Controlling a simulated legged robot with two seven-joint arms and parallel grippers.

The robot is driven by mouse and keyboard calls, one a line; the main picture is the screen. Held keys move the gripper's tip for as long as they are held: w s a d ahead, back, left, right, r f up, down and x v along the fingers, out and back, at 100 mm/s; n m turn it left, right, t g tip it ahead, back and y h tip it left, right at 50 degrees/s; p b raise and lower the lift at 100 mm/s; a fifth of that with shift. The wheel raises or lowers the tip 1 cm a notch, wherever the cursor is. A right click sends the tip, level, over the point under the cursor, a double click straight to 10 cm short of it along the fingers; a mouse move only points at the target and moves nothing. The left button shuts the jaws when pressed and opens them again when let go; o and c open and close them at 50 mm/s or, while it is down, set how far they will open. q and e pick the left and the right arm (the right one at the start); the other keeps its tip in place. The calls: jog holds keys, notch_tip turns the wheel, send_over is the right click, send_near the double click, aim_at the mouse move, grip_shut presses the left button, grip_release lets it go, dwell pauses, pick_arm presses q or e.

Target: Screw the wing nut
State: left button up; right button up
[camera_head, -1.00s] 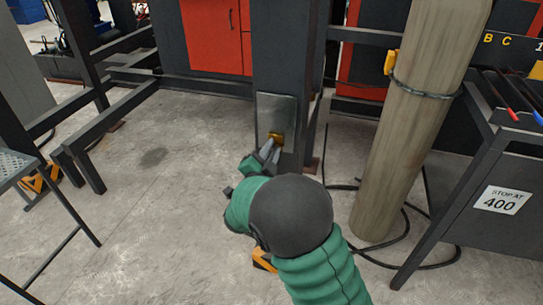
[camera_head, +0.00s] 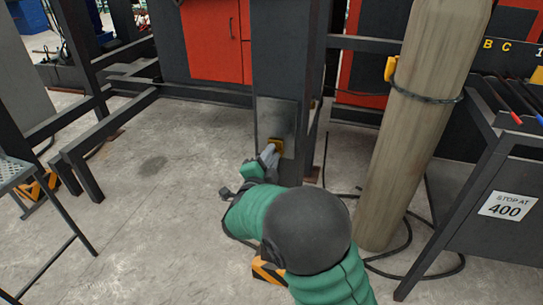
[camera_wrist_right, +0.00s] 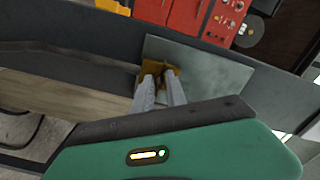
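The wing nut (camera_head: 275,143) is a small yellow-gold piece on a grey metal plate (camera_head: 277,118) fixed to the dark upright post. It also shows in the right wrist view (camera_wrist_right: 160,70), at the tips of my right gripper's two fingers. My right gripper (camera_head: 269,152) reaches up to the nut from below in the head view. In the right wrist view its fingers (camera_wrist_right: 158,80) stand close together with a narrow gap, with yellow metal between and around the tips. Whether they press on the nut is hard to tell. My left gripper is not in view.
A wooden pole (camera_head: 415,130) with a strap stands right of the post. A dark cabinet (camera_head: 495,205) marked "STOP AT 400" is at the right. Black cables lie on the floor by the pole. Grey frame bars (camera_head: 80,150) are at the left; the floor between is clear.

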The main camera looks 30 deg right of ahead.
jog(key=o, duration=0.4)
jog(key=shift+w+f, duration=0.1)
jog(key=shift+f, duration=0.1)
jog(key=shift+r, duration=0.1)
jog(key=p+v, duration=0.3)
jog(key=v, duration=1.4)
jog(key=shift+a+p, duration=0.1)
jog(key=shift+p, duration=0.2)
